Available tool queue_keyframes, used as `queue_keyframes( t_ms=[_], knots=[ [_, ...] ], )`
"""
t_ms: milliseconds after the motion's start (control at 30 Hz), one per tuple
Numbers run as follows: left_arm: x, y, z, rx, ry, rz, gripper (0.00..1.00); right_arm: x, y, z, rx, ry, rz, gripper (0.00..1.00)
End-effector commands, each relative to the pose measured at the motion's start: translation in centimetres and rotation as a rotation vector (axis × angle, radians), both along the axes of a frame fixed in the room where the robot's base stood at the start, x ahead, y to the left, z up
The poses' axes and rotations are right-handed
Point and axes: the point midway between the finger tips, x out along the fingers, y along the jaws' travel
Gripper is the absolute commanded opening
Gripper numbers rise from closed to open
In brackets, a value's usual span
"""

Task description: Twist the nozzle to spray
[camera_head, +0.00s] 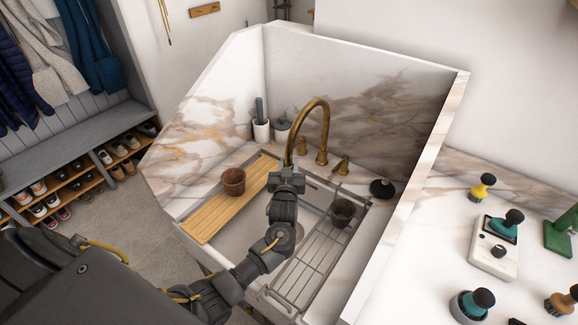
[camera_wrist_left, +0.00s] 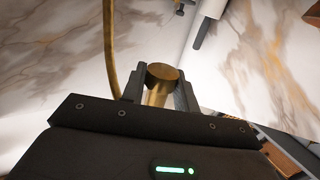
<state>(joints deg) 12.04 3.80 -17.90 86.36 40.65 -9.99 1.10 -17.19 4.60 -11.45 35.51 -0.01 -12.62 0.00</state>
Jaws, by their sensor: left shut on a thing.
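A brass gooseneck faucet (camera_head: 325,125) rises at the back of the sink and arches forward to the left. Its spout end comes down at my left gripper (camera_head: 288,170), which sits over the sink. In the left wrist view the brass nozzle (camera_wrist_left: 163,73) is between the two dark fingers of the left gripper (camera_wrist_left: 158,90), and they are shut on it. The faucet's thin curved neck (camera_wrist_left: 109,40) shows beside it. No water or spray is visible. The lower part of the nozzle is hidden by my gripper. My right gripper is not in view.
A wooden slatted board (camera_head: 215,215) with a terracotta pot (camera_head: 233,181) lies left of my arm. A wire rack (camera_head: 308,265) and a dark pot (camera_head: 342,212) are right. Marble walls enclose the back and right.

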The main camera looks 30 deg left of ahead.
Motion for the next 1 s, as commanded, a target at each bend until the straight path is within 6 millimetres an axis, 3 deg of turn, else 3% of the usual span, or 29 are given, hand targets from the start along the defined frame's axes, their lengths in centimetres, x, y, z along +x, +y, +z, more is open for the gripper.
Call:
queue_keyframes(
  t_ms=[400, 900, 933, 1000],
  knots=[
    [0.04, 0.01, -0.01, 0.0, -0.001, 0.159, 0.07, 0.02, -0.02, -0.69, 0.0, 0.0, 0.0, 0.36],
    [0.06, 0.01, 0.13, 0.001, -0.004, 0.174, 0.07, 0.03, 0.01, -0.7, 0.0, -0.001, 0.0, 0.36],
    [0.07, 0.0, 0.14, 0.001, -0.004, 0.174, 0.33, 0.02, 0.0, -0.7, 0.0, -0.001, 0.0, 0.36],
    [0.06, 0.01, 0.14, 0.001, -0.004, 0.174, 0.42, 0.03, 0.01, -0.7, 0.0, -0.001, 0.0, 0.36]
  ],
)
